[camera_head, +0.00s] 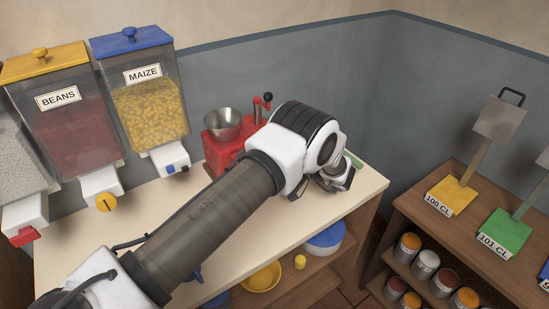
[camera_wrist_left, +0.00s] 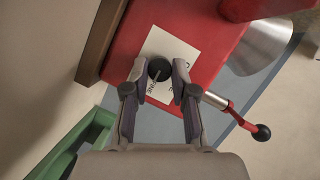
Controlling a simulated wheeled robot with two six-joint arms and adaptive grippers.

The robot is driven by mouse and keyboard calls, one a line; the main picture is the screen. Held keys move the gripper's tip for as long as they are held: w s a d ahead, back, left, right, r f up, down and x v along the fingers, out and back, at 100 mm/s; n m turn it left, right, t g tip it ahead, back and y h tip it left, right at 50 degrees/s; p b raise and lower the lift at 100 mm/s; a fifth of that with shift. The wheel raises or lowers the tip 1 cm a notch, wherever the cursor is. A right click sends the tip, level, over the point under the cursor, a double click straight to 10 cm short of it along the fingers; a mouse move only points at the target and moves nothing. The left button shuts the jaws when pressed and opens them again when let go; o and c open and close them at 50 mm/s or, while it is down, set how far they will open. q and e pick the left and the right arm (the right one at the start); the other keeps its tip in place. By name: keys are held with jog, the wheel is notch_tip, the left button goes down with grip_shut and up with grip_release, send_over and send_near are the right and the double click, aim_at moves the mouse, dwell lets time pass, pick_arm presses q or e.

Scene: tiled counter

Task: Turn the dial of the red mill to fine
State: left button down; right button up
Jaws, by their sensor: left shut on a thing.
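The red mill (camera_head: 218,152) stands on the counter against the wall, with a metal hopper (camera_head: 222,124) on top and a crank ending in a black knob (camera_head: 267,97). My left arm hides its right side in the head view. In the left wrist view the mill's red body (camera_wrist_left: 205,30) carries a pale plate (camera_wrist_left: 172,45) with partly covered lettering that seems to end in "INE". A round black dial (camera_wrist_left: 159,69) sits on that plate. My left gripper (camera_wrist_left: 158,75) is shut on the dial, one finger on each side. I cannot read where the dial points.
Beans (camera_head: 72,120) and maize (camera_head: 149,105) dispensers hang left of the mill. A green object (camera_wrist_left: 70,150) is at lower left there. A wooden shelf unit (camera_head: 450,235) with scoops and jars stands right.

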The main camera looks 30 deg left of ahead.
pick_arm(q)
jog(key=c, duration=0.9)
grip_release()
jog(key=shift+c, duration=0.2)
jog(key=shift+d, duration=0.1)
jog(key=d+r, duration=0.2)
jog(key=d, duration=0.9)
jog(key=shift+s+d+r, duration=0.15)
jog(key=shift+d, duration=0.15)
